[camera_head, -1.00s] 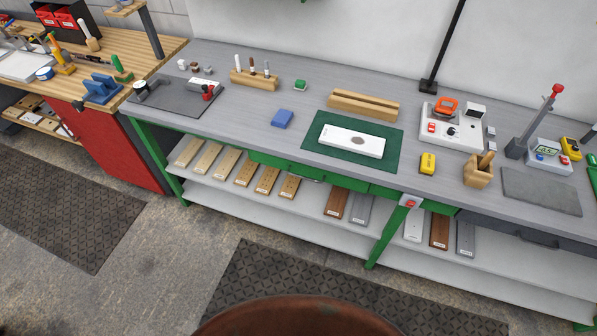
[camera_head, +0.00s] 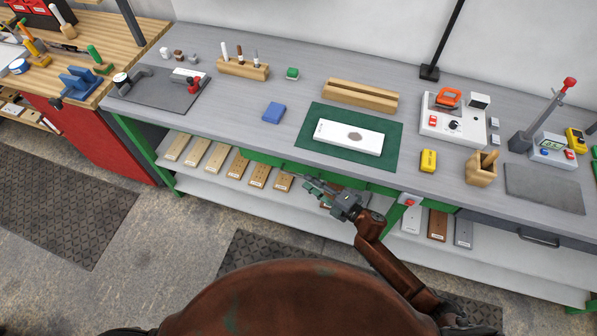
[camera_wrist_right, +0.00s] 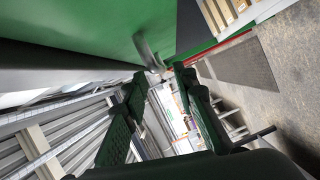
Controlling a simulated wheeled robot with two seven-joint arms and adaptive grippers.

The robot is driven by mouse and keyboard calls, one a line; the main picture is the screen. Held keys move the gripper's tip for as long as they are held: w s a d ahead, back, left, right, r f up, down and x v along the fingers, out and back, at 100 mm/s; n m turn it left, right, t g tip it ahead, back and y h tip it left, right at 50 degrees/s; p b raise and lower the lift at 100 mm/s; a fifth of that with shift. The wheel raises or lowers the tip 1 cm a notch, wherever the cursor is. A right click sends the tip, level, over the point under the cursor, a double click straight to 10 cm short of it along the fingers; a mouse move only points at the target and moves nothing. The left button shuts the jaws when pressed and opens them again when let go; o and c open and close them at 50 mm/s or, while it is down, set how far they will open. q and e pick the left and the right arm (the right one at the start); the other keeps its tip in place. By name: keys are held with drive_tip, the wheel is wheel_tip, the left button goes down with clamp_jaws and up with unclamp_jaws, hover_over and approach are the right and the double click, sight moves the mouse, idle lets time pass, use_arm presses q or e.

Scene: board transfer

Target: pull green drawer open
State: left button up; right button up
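The green drawer (camera_head: 268,160) is under the front edge of the grey workbench, its front looking flush with the bench. My right gripper (camera_head: 309,186) is in front of it and hides part of its front. In the right wrist view the green front (camera_wrist_right: 95,25) fills the upper left, with a metal handle (camera_wrist_right: 148,52) on it. There my right gripper (camera_wrist_right: 163,80) is open, its two dark fingers apart with nothing between them. The handle lies just past the fingertips; I cannot tell whether they touch. My left gripper is not in view.
A lower shelf (camera_head: 205,190) holds several wood and grey boards. On the bench a white board (camera_head: 335,136) lies on a green mat (camera_head: 310,126). A grey drawer (camera_head: 490,228) is at right. Floor in front is open, with dark mats (camera_head: 60,200).

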sight(298, 175)
drive_tip(key=x, duration=0.5)
drive_tip(key=shift+w+a+r, duration=0.1)
drive_tip(key=shift+a, duration=0.25)
drive_tip(key=shift+c, duration=1)
drive_tip(key=c, duration=0.5)
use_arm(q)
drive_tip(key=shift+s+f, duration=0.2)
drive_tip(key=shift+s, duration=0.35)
use_arm(e)
clamp_jaws()
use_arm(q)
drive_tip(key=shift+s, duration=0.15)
